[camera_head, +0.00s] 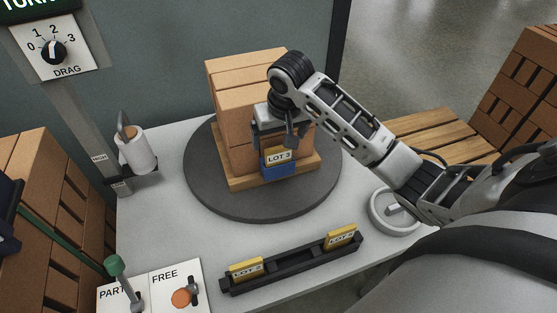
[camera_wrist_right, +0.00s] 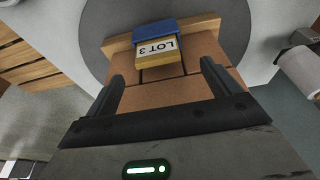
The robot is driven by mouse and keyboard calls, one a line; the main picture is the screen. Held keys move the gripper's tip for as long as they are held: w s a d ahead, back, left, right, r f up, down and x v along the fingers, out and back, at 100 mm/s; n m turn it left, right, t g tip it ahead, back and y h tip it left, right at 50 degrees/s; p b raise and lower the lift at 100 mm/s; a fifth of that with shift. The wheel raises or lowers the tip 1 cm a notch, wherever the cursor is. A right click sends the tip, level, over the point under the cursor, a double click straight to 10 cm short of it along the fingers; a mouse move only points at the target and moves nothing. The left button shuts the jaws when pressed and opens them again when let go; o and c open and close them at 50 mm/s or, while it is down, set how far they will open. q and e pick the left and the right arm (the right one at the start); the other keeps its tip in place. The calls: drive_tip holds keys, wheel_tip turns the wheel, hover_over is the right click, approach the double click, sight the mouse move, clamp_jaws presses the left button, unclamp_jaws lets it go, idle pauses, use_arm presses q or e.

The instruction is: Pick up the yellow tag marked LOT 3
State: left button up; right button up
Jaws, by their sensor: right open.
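The yellow tag marked LOT 3 (camera_head: 279,156) sits upright in a blue holder (camera_head: 279,168) at the front of a brick stack (camera_head: 232,100) on a wooden pallet. My right gripper (camera_head: 281,143) is open, just above the tag and in front of the bricks. In the right wrist view, the tag (camera_wrist_right: 157,51) and blue holder (camera_wrist_right: 165,31) lie beyond and between the spread fingers (camera_wrist_right: 163,72). Nothing is between the fingers but a view of bricks, and the tag looks apart from them. My left gripper is not in view.
The pallet stands on a dark round turntable (camera_head: 212,194) on a grey table. A black rack (camera_head: 293,268) in front holds two other yellow tags (camera_head: 246,269), one at each end. A paper roll (camera_head: 136,150) stands left; a green-knobbed lever (camera_head: 115,266) stands front left.

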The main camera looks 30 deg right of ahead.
sight(279, 148)
drive_tip(key=shift+x, duration=2.7)
drive_tip(key=shift+s+d, duration=0.1)
drive_tip(key=shift+d, duration=0.1)
drive_tip(key=c, duration=1.3)
